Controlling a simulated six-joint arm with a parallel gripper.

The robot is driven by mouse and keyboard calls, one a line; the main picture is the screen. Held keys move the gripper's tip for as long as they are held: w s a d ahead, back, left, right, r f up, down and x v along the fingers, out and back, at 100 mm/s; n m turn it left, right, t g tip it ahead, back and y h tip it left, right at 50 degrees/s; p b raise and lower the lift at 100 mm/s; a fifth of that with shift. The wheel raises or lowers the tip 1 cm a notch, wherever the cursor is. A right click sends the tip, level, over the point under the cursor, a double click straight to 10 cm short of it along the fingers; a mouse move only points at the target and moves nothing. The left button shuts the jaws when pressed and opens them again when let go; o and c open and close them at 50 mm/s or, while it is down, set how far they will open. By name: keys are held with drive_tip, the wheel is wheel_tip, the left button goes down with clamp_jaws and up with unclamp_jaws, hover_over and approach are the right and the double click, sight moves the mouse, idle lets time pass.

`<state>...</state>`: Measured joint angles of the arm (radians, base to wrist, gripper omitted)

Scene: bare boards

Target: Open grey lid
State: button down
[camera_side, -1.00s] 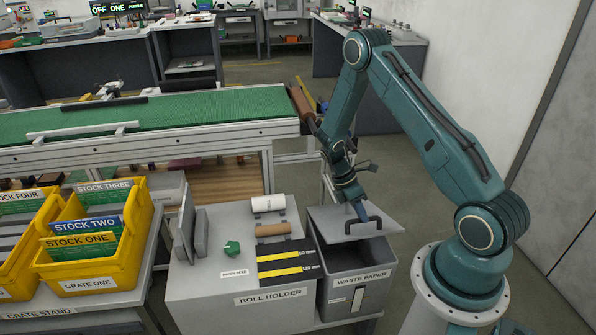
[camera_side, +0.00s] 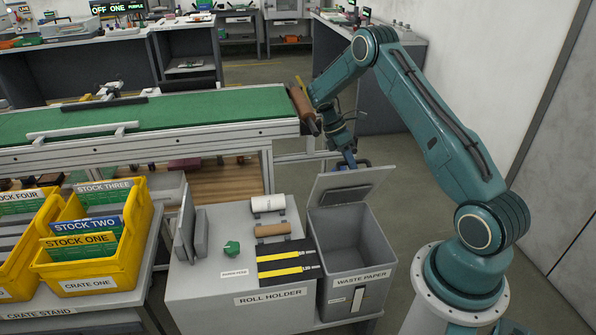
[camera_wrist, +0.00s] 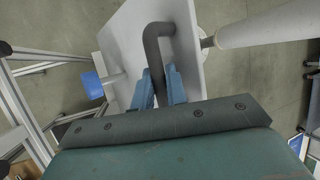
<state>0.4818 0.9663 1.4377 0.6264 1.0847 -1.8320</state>
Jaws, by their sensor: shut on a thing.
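The grey lid (camera_side: 347,186) of the waste paper bin (camera_side: 352,250) is raised and tilted up at the bin's back edge in the side view. The bin's inside shows and looks empty. My gripper (camera_side: 350,163) is at the upper edge of the lid, on its far side. In the wrist view the blue fingers of my gripper (camera_wrist: 160,88) are shut on the dark bent handle (camera_wrist: 153,48) of the lid (camera_wrist: 185,22). The handle is mostly hidden behind the lid in the side view.
The roll holder (camera_side: 225,285), with a white roll (camera_side: 268,203) and a brown roll (camera_side: 273,230), stands left of the bin. The green conveyor (camera_side: 200,108) runs behind, its end close to my arm. Yellow crates (camera_side: 90,255) stand at left.

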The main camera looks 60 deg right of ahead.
drive_tip(key=shift+w+d+r, duration=0.2)
drive_tip(key=shift+w+d, duration=0.7)
drive_tip(key=shift+w, duration=0.2)
drive_tip(key=shift+w+d+r, duration=0.2)
drive_tip(key=shift+w+d, duration=0.65)
drive_tip(key=shift+w, duration=0.2)
drive_tip(key=c, duration=1.4)
unclamp_jaws()
drive_tip(key=shift+d+r, duration=0.1)
drive_tip(key=shift+d, duration=0.05)
drive_tip(key=shift+s, duration=0.2)
